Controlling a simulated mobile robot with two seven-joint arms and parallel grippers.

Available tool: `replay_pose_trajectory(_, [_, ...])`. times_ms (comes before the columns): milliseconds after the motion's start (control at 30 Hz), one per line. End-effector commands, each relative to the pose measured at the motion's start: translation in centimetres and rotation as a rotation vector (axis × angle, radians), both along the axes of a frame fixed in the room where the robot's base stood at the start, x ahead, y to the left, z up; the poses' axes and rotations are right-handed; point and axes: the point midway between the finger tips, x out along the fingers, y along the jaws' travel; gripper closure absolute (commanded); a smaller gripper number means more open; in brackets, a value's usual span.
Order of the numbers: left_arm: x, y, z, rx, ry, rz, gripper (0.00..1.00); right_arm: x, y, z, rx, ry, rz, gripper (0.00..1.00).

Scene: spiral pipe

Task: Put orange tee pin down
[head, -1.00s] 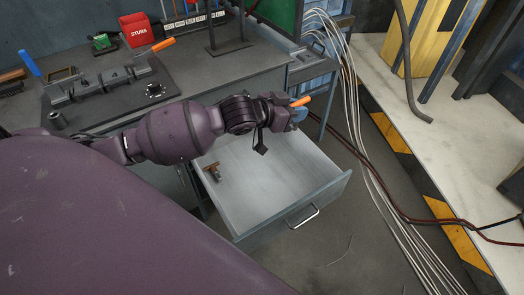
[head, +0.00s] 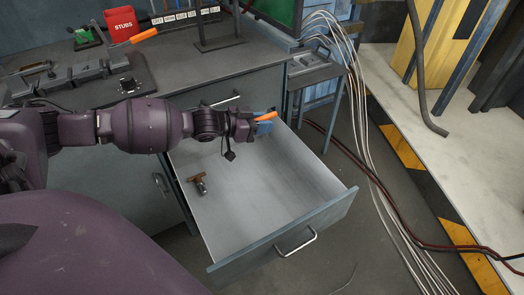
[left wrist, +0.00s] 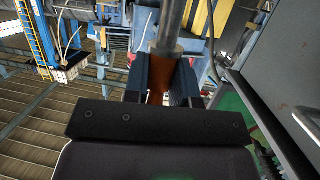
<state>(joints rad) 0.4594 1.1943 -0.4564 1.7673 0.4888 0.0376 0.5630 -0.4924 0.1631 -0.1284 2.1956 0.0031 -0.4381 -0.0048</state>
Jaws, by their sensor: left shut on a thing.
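My left gripper (head: 262,126) is shut on the orange tee pin (head: 266,116), whose orange end sticks out past the blue fingers. In the left wrist view the fingers (left wrist: 163,85) clamp its orange part (left wrist: 159,82), and a grey shaft runs up from there. The gripper is over the back part of the open drawer (head: 285,185), apart from its floor as far as I can tell. A brown T-shaped piece with a metal stem (head: 198,182) lies at the drawer's left side. My right gripper is out of view.
The drawer's middle and right floor is bare. The bench top (head: 185,75) holds a dark fixture plate (head: 98,92), an orange handle (head: 143,35) and a red box (head: 121,25). Cables (head: 360,110) hang at the right of the bench.

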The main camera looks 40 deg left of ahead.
Motion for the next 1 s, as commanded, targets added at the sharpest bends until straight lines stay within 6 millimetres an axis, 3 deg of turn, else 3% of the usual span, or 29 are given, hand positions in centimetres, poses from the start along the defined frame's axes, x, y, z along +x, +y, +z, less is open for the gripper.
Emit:
replay_pose_trajectory(33, [-0.1, 0.0, -2.1, -0.002, 0.012, 0.001, 1.00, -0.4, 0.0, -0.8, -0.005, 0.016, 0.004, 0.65])
replay_pose_trajectory(300, [-0.1, 0.0, -7.8, -0.001, 0.012, 0.002, 1.00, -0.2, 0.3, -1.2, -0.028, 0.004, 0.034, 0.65])
replay_pose_trajectory(433, [-0.1, 0.0, -9.5, -0.001, 0.007, 0.000, 1.00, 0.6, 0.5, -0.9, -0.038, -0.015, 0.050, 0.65])
replay_pose_trajectory(733, [0.0, -0.1, -11.0, -0.001, 0.003, 0.000, 1.00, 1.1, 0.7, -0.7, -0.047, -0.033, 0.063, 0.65])
replay_pose_trajectory(1000, [-0.2, -0.1, -15.5, 0.000, 0.009, 0.000, 1.00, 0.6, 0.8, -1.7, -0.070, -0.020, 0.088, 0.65])
